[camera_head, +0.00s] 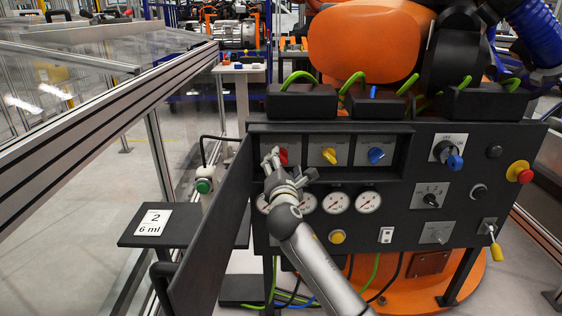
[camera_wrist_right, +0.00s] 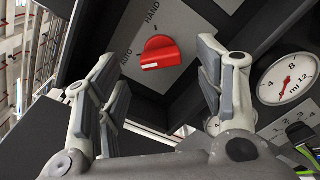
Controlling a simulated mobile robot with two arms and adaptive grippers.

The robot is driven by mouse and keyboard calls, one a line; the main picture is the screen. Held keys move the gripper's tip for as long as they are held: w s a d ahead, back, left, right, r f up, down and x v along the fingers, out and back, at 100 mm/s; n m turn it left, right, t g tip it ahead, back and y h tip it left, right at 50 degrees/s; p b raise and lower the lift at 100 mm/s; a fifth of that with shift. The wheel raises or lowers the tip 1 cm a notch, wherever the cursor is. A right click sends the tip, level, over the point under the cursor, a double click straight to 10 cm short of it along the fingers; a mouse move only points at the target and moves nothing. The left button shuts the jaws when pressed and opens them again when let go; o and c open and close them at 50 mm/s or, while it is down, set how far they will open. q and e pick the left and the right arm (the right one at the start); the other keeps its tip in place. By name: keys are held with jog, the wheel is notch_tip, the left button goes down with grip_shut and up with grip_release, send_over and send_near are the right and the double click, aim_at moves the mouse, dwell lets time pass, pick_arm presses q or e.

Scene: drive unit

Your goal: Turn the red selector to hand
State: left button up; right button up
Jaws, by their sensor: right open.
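The red selector (camera_head: 284,155) is in the left bay of the panel's upper recess, partly hidden by my right gripper (camera_head: 281,164) in the head view. In the right wrist view the red selector (camera_wrist_right: 162,52) shows between and beyond the open fingers, on a grey plate (camera_wrist_right: 135,72) lettered HAND above it and AUTO to its left. A white mark is on the knob's lower-left face; which label it points to is hard to tell. The fingers look clear of the knob, with nothing between them. My left gripper is not in view.
Yellow (camera_head: 329,155) and blue (camera_head: 376,155) selectors sit to the right in the recess. Dial gauges (camera_head: 368,201) line the panel below. An open dark door (camera_head: 212,235) stands left of my right arm. A red emergency button (camera_head: 524,175) is far right.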

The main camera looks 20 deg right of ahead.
aim_at(282, 159)
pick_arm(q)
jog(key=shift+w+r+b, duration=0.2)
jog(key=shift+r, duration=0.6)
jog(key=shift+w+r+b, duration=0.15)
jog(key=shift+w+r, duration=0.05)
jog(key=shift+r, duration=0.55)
pick_arm(e)
jog(key=shift+x, duration=2.3)
jog(key=c, duration=1)
jog(key=shift+c, duration=0.2)
